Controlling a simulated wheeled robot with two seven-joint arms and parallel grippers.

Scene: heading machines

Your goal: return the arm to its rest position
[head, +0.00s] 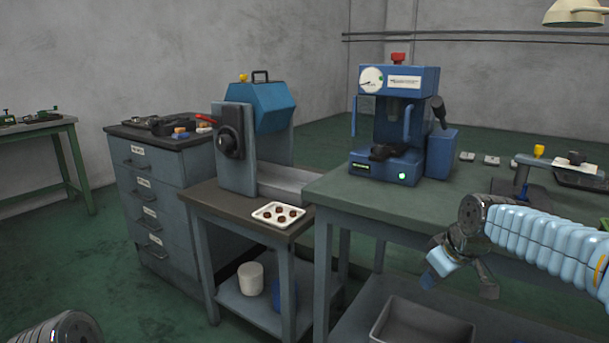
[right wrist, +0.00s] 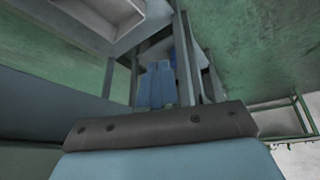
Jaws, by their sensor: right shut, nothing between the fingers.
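My right arm (head: 545,240), in a pale blue ribbed sleeve, comes in from the right side of the head view. Its gripper (head: 430,279) hangs at the front of the green-topped table, pointing down and left. In the right wrist view its two blue fingers (right wrist: 155,84) lie together, shut with nothing between them. The table's front edge and the lower shelf show around them. Only a rounded grey part of my left arm shows at the bottom left of the head view; the left gripper is out of view.
The green-topped table (head: 455,204) bears a blue press (head: 395,125) and a small stand (head: 525,175). A grey bin (head: 420,325) sits low beneath it. A white tray (head: 283,222) with several dark round pieces lies on the smaller table (head: 215,203) to the left.

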